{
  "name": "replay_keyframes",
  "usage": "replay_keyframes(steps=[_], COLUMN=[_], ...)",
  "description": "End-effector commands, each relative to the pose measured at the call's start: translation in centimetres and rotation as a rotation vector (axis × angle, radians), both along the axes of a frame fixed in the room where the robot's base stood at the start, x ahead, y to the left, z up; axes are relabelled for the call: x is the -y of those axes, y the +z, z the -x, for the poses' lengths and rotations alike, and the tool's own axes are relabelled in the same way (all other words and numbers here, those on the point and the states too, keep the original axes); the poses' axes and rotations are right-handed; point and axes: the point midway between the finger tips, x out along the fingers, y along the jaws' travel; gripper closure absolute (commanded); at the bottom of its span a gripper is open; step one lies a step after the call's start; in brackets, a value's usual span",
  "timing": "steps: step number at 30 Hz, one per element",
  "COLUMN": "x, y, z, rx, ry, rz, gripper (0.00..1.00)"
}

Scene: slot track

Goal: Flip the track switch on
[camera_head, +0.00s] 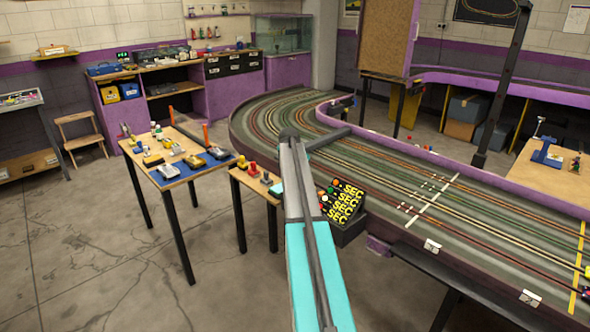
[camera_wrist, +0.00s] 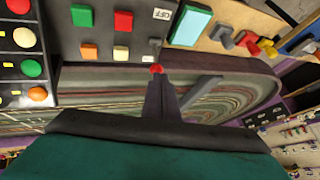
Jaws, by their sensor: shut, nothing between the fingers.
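In the wrist view a dark grey control panel (camera_wrist: 85,45) fills the upper left. A small switch with a red tip (camera_wrist: 157,69) shows at the panel's lower edge, below a white label that seems to read OFF (camera_wrist: 162,14). My gripper (camera_wrist: 160,82) is shut and empty, with its fingertips right by the red tip; I cannot tell whether they touch. In the head view a black box with yellow lettering and coloured buttons (camera_head: 345,212) stands right of my arm. I cannot make out the switch or the fingertips there.
Red, green, orange and white buttons sit on the panel, including a red one (camera_wrist: 123,20). The slot track (camera_head: 400,190) curves across the right. A table with model cars (camera_head: 180,155) and a smaller table (camera_head: 250,182) stand left of my arm. The floor at left is clear.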

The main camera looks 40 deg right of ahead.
Motion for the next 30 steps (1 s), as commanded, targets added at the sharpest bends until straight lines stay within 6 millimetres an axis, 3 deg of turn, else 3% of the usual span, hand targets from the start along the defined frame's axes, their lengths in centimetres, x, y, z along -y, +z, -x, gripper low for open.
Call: replay_keyframes(steps=[8, 30], x=[-0.6, -3.4], y=[1.7, 10.6], z=[0.4, 3.5], rx=[0.0, 0.002], ry=[0.001, 0.002], rz=[0.0, 0.001], gripper=[1.0, 1.0])
